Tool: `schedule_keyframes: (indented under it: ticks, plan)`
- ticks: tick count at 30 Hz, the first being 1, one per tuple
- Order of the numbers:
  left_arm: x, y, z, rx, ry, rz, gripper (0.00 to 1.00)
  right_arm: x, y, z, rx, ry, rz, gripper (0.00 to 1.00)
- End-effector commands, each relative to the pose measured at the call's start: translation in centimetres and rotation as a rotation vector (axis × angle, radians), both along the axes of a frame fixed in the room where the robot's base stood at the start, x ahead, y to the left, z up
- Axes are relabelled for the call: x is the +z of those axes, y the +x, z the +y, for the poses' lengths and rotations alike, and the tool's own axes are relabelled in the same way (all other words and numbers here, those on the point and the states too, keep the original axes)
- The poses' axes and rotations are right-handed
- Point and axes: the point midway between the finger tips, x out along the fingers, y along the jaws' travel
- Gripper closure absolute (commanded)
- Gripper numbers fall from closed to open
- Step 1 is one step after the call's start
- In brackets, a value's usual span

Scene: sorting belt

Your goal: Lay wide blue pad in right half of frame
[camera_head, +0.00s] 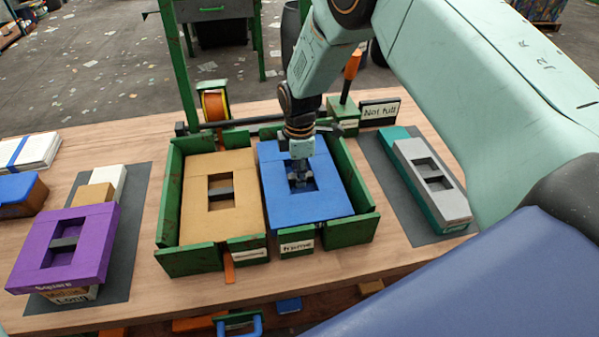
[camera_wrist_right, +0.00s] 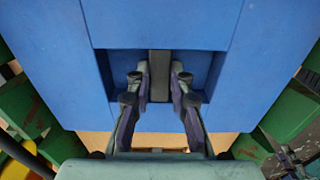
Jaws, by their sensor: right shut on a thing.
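The wide blue pad (camera_head: 330,209) sits in the right half of the green frame (camera_head: 369,226). It looks level and has a square recess with a grip bar across it. My right gripper (camera_head: 300,181) reaches down into that recess. In the right wrist view its fingers (camera_wrist_right: 159,85) are shut on the grey bar of the blue pad (camera_wrist_right: 265,50). Whether the pad rests fully on the frame's floor cannot be told. A tan pad (camera_head: 245,190) lies in the left half of the frame. My left gripper is not in view.
A purple pad (camera_head: 92,262) lies stacked on other blocks on a dark mat (camera_head: 121,255) at left. A grey pad (camera_head: 446,206) on a teal one lies on the right mat (camera_head: 400,205). A "Not full" sign (camera_head: 380,110) and orange-handled tool (camera_head: 352,65) stand behind the frame.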

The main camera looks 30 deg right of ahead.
Motion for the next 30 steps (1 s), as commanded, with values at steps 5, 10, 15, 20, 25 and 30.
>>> schedule_keyframes:
  ticks: [5, 10, 15, 20, 25, 30]
  plan:
    - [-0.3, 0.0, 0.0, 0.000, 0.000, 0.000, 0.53, -0.4, 0.0, 0.0, 0.000, 0.000, 0.000, 1.00]
    - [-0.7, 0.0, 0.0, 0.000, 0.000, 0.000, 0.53, -1.0, 0.0, 0.0, 0.000, 0.000, 0.000, 1.00]
    - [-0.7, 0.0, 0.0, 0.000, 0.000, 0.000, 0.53, -1.2, 0.0, 0.0, 0.000, 0.000, 0.000, 0.74]
    - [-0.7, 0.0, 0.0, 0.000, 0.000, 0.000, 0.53, -1.2, 0.0, 0.0, 0.000, 0.000, 0.000, 0.60]
    - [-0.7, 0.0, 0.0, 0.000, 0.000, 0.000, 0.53, -1.2, 0.0, 0.0, 0.000, 0.000, 0.000, 0.53]
    - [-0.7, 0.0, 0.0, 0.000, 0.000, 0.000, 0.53, -1.2, -0.1, 0.0, 0.000, 0.000, 0.001, 0.53]
